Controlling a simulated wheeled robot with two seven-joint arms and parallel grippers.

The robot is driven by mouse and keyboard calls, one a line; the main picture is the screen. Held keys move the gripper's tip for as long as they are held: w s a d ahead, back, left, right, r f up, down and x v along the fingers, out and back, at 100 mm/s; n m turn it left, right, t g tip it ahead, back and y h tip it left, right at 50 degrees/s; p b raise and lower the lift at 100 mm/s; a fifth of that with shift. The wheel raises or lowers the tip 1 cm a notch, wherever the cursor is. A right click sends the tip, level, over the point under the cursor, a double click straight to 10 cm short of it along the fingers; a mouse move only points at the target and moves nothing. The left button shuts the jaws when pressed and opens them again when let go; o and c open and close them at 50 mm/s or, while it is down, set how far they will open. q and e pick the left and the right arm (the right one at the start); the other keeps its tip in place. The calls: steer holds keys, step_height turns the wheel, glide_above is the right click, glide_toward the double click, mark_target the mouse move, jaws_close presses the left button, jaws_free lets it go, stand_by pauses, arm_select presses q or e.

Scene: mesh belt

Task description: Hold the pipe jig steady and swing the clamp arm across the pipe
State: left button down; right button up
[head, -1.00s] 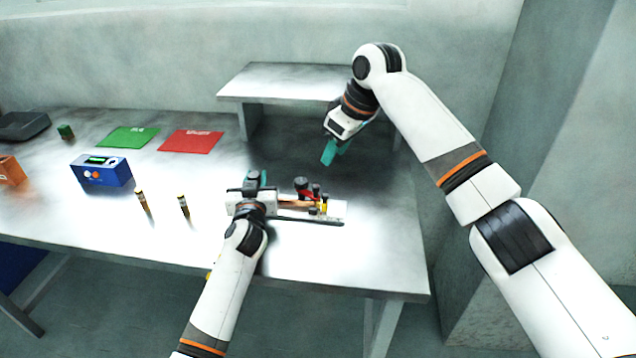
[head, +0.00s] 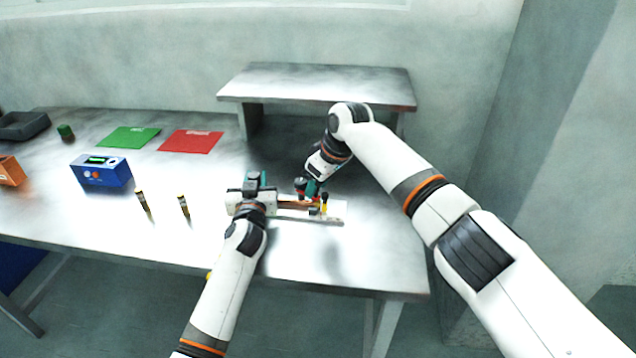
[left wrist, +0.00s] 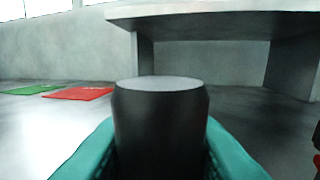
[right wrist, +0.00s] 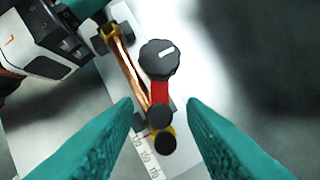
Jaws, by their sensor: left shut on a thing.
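The pipe jig (head: 335,209) lies on the metal table as a pale plate with scale marks, also seen in the right wrist view (right wrist: 143,158). A copper pipe (right wrist: 127,62) lies along it. The red clamp arm (right wrist: 159,92), with a black knob (right wrist: 160,57), lies beside the pipe, not across it. My left gripper (head: 257,183) is shut on a black cylindrical handle (left wrist: 160,125) at the jig's left end. My right gripper (head: 312,190) is open above the jig, its teal fingertips (right wrist: 161,103) on either side of the clamp arm; contact cannot be told.
A raised metal shelf (head: 320,85) stands behind the jig. Green (head: 128,137) and red (head: 191,142) mats, a blue box (head: 101,171) and two small upright cylinders (head: 183,206) stand to the left. The table front right of the jig is clear.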

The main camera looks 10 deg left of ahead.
jaws_close()
steer(key=shift+s, duration=0.1)
steer(key=shift+s+a+m+t, duration=0.3)
steer(key=shift+m, duration=0.6)
steer(key=m, duration=0.1)
steer(key=s+a+m+t+h, duration=0.1)
steer(key=m, duration=0.1)
steer(key=shift+s+a+m+h, duration=0.15)
steer(key=shift+a+m+h, duration=0.3)
steer(key=shift+m, duration=0.6)
steer(key=shift+s+a+m+h, duration=0.1)
steer(key=shift+a+m+h, duration=0.3)
steer(key=shift+m, duration=0.65)
steer(key=shift+t, duration=0.3)
